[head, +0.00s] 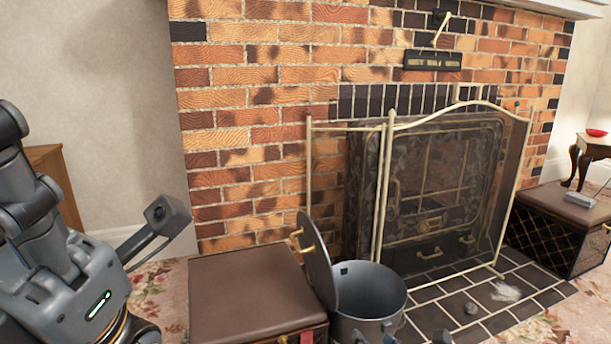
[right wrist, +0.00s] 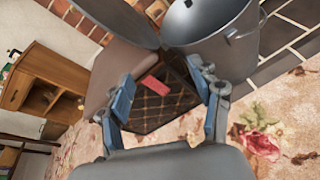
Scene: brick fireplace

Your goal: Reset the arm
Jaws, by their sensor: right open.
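My right gripper (right wrist: 162,78) is open in the right wrist view, its two blue-grey fingers spread apart with nothing held between them. Beyond the fingers are the brown-topped box and the metal pot. In the head view only its tips (head: 415,338) show at the bottom edge, just in front of the pot. My left arm comes in at the left of the head view. Its links are folded, and I cannot make out its gripper.
A grey metal pot (head: 369,292) with a raised lid (head: 315,262) stands beside a brown-topped box (head: 256,290). A fireplace screen (head: 383,190) stands behind. Another box (head: 561,216) is at the right. A wooden cabinet (right wrist: 48,82) shows in the wrist view.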

